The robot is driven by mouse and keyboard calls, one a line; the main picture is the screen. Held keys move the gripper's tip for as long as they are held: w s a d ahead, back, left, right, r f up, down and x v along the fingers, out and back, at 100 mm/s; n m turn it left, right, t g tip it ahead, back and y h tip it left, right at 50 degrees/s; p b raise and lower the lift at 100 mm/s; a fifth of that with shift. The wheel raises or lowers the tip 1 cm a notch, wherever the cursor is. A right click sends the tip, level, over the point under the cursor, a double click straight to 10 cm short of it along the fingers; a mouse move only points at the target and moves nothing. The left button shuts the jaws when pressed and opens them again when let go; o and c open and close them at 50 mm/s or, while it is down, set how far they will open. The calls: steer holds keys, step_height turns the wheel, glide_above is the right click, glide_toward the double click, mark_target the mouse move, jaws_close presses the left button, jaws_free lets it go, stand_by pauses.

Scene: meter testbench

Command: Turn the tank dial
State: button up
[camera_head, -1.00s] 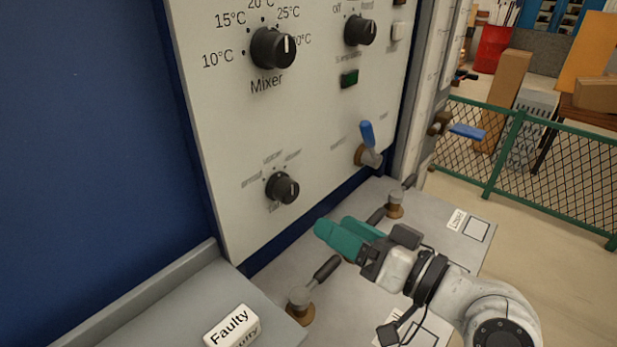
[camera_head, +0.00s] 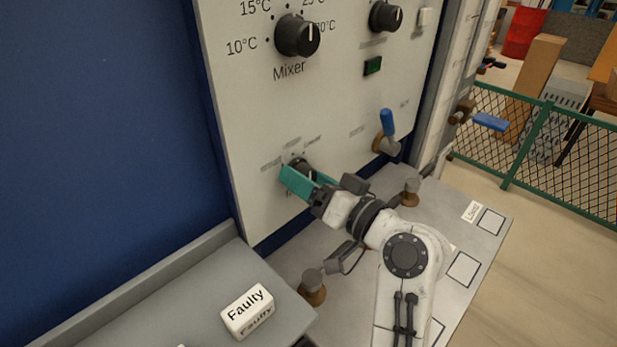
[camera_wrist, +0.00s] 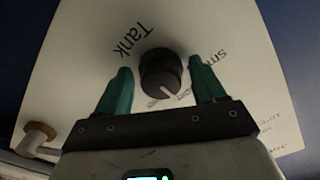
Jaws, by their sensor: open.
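The tank dial (camera_wrist: 161,73) is a round black knob with a pale pointer line on the white panel, with the word "Tank" printed beside it in the wrist view. In the head view the dial (camera_head: 299,163) is mostly hidden behind my fingers. My gripper (camera_head: 308,181) has teal fingers and is at the lower part of the panel, right at the dial. In the wrist view my gripper (camera_wrist: 163,88) is open, with one finger on each side of the dial and gaps visible between. I cannot tell how deep the fingers reach around it.
The mixer dial (camera_head: 297,36) and a second black knob (camera_head: 386,16) are higher on the panel. A blue-handled valve (camera_head: 387,131) is to the right. Valves stand on the grey bench (camera_head: 290,262) below. A white "Faulty" block (camera_head: 247,311) lies at front left.

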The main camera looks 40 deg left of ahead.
steer(key=shift+c, duration=0.4)
steer(key=c, duration=0.9)
steer(key=shift+c, duration=0.2)
